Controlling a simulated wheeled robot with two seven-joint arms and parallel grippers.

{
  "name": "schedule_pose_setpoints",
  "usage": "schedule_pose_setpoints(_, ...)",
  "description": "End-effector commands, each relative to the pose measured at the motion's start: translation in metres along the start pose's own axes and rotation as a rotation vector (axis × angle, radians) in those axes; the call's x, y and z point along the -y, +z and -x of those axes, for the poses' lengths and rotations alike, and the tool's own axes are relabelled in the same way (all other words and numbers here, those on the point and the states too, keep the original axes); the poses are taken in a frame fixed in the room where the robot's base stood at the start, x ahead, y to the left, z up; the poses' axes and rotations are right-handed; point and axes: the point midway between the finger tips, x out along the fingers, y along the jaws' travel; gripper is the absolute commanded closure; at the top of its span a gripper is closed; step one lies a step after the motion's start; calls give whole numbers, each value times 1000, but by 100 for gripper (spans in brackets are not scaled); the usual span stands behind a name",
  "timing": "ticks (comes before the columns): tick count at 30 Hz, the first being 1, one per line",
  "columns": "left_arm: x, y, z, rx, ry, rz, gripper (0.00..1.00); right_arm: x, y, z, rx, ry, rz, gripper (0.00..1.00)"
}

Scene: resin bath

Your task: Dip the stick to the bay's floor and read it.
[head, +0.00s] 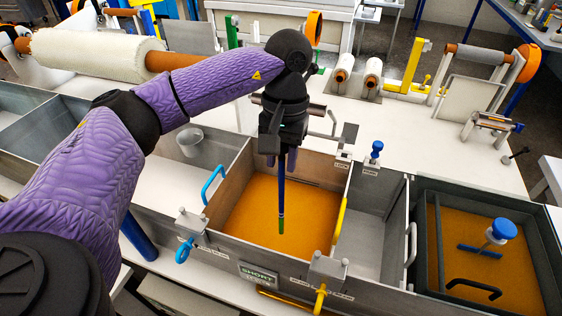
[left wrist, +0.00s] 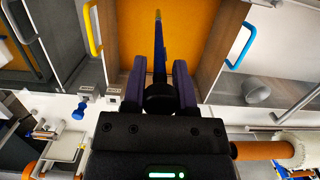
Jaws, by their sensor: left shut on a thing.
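My left gripper (head: 282,152) is shut on a dark blue stick (head: 291,175) above the middle bay. The stick hangs nearly upright, with a green band (head: 281,224) near its lower end. The bay (head: 240,171) has grey metal walls and holds amber resin (head: 248,212). The lower end shows against the resin; I cannot tell whether it touches the surface. In the left wrist view the stick (left wrist: 159,50) points away from between the fingers of my gripper (left wrist: 160,82), over the resin (left wrist: 190,35). My right gripper is not in view.
A blue handle (head: 213,184) and a yellow handle (head: 339,222) flank the bay. An empty grey compartment (head: 367,235) lies to its right, then a dark tray (head: 430,262) with amber liquid. A "SHORT" sign (head: 257,275) is on the front.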

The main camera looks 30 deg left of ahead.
Motion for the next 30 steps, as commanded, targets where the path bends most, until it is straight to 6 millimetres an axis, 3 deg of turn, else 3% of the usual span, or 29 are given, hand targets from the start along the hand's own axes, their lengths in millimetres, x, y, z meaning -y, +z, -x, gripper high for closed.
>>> schedule_pose_setpoints(1,0,2,14,-2,1,0,100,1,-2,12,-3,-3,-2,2)
schedule_pose_setpoints(6,0,7,43,-1,1,-1,100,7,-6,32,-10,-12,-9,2)
schedule_pose_setpoints(15,0,14,84,0,1,-1,100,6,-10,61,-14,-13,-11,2)
schedule_pose_setpoints(26,0,13,81,1,0,0,100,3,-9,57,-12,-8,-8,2)
schedule_pose_setpoints(30,0,9,55,3,0,0,100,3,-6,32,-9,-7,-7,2)
